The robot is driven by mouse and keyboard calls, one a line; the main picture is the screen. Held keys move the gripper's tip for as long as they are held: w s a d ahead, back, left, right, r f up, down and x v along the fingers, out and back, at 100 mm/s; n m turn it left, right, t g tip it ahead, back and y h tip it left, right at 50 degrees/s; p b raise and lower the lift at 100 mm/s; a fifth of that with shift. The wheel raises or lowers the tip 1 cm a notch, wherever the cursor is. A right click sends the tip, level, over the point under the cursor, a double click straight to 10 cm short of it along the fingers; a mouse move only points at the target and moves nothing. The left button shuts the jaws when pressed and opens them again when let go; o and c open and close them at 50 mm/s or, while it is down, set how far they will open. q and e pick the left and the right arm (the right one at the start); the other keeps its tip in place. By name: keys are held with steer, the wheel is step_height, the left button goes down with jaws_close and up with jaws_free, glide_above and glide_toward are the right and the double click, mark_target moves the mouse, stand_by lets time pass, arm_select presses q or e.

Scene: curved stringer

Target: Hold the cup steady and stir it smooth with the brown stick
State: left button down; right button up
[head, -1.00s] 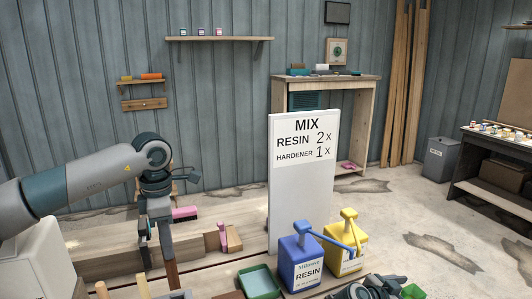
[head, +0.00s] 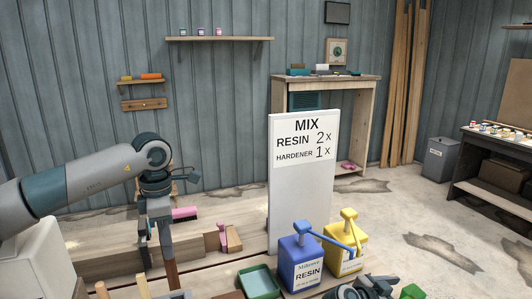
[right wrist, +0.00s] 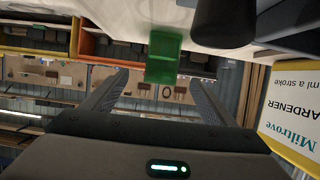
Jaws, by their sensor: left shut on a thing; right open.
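My left gripper (head: 160,236) is shut on the brown stick (head: 171,274), which points down from its jaws at the lower left of the head view. The stick's lower end runs out of the picture. No cup can be made out in either view. My right gripper (right wrist: 160,80) is open, with its two dark fingers spread and nothing gripped between them. A green box-like thing (right wrist: 164,57) shows beyond its fingertips. Part of my right arm shows at the bottom of the head view.
A blue resin jug (head: 301,264) and a yellow hardener jug (head: 350,262) stand before a white mix sign (head: 300,200). The hardener label (right wrist: 292,115) is close at the right of the right wrist view. A green tray (head: 258,281) lies left of the jugs.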

steer(key=shift+s+a+r, duration=0.25)
steer(key=shift+a, duration=0.35)
steer(key=shift+r, duration=0.1)
step_height(320, 180, up, 10)
stand_by(0.7)
stand_by(0.3)
